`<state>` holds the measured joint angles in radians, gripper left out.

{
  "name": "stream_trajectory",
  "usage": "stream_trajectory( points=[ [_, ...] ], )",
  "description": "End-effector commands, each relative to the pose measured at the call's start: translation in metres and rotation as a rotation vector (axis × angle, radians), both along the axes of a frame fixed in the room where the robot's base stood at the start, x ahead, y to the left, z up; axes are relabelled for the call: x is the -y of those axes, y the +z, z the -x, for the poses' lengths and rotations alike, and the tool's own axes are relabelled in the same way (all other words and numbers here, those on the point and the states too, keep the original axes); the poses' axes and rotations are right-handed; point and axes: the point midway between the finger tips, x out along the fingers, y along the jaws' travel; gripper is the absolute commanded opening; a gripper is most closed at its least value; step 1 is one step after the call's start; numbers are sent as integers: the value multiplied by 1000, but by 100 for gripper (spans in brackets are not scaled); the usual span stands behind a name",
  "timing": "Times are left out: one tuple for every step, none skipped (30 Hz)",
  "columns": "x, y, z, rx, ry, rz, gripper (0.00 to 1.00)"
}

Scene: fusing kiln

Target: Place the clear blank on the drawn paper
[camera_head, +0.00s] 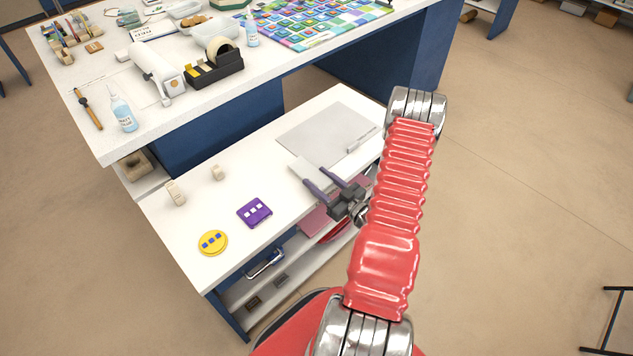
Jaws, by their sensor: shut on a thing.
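My gripper (314,177) has two dark purple fingers and is over the lower white bench near its right front edge. It is shut on the clear blank (308,166), a pale, flat piece that shows just beyond the fingertips. A large pale grey sheet (318,132), which looks like the paper, lies flat on the bench beyond the gripper. I cannot make out a drawing on it. The blank appears at the sheet's near edge; I cannot tell its height or whether it touches. My red arm hides the bench's right end.
A white pen-like stick (362,140) lies on the sheet's right side. A purple square (254,212), a yellow disc (213,242) and two small beige pieces (176,193) (218,172) are on the bench's left. A higher cluttered table (190,103) stands behind.

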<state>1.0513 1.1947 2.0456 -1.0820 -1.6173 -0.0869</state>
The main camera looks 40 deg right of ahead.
Motion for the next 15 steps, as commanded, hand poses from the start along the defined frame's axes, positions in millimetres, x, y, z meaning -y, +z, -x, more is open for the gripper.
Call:
stream_trajectory(
  points=[
    [0, 1, 0, 2, 0, 1, 14],
    [0, 1, 0, 2, 0, 1, 14],
    [0, 1, 0, 2, 0, 1, 14],
    [0, 1, 0, 2, 0, 1, 14],
    [0, 0, 0, 2, 0, 1, 14],
    [0, 0, 0, 2, 0, 1, 14],
    [0, -1, 0, 2, 0, 0, 14],
    [0, -2, 0, 2, 0, 1, 14],
    [0, -3, 0, 2, 0, 1, 14],
    [0, -3, 0, 2, 0, 1, 14],
    [0, -4, 0, 2, 0, 1, 14],
    [0, -5, 0, 2, 0, 1, 14],
    [0, -5, 0, 2, 0, 1, 14],
    [0, -6, 0, 2, 0, 1, 14],
    [0, -7, 0, 2, 0, 0, 14]
  ],
)
